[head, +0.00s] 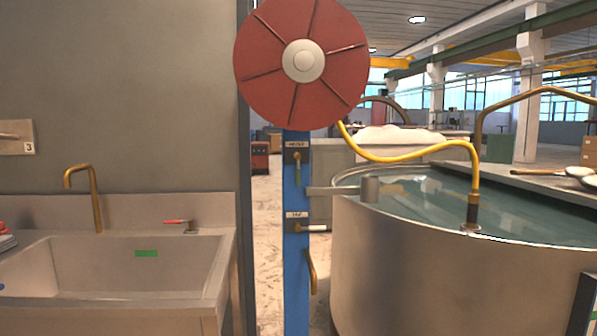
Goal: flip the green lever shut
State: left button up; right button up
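On the blue post (296,262) in the middle of the head view, a small lever with a greenish handle (298,172) hangs straight down from a brass-coloured valve, under a small dark label. Lower on the same post, a lever with a white handle (313,228) points sideways to the right, under another label. The label text is too small to read surely. Neither of my grippers is in view, and nothing touches the levers.
A large red reel (264,35) tops the post. Its yellow hose (400,157) runs to a big round water tank (430,275) at right. At left, a steel sink (110,303) has a brass tap (97,200) and a red-handled lever (177,221). A dark wall edge stands just left of the post.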

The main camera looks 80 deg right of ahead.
aim_at(297, 155)
jog(key=z, duration=2.5)
jog(key=i, duration=1.1)
jog(key=z, duration=0.5)
